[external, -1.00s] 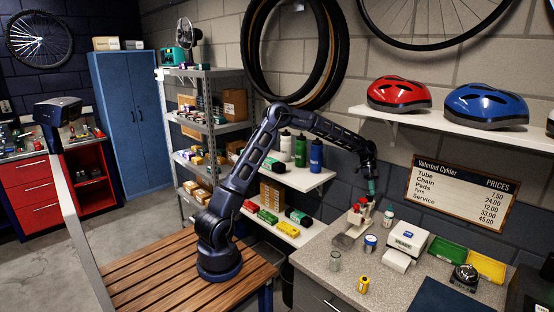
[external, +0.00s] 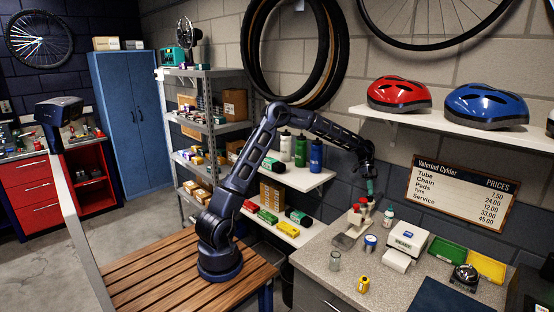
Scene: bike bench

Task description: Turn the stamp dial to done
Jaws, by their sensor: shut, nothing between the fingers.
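My gripper (external: 370,187) points down above the grey counter (external: 325,263), with its teal tip just above a small rack of red-topped, stamp-like pieces (external: 360,214). It is shut, with nothing seen held in it. Whether it touches any piece is too small to tell. I cannot make out a dial or its markings from here; one may be hidden among these pieces or behind the gripper.
Around the rack stand a small white bottle (external: 388,217), a blue-and-white tin (external: 370,243), a glass jar (external: 335,260), a yellow item (external: 363,284) and a white machine (external: 408,237). Green (external: 446,250) and yellow (external: 485,266) trays and a bell (external: 465,277) lie right. A helmet shelf (external: 440,125) hangs above.

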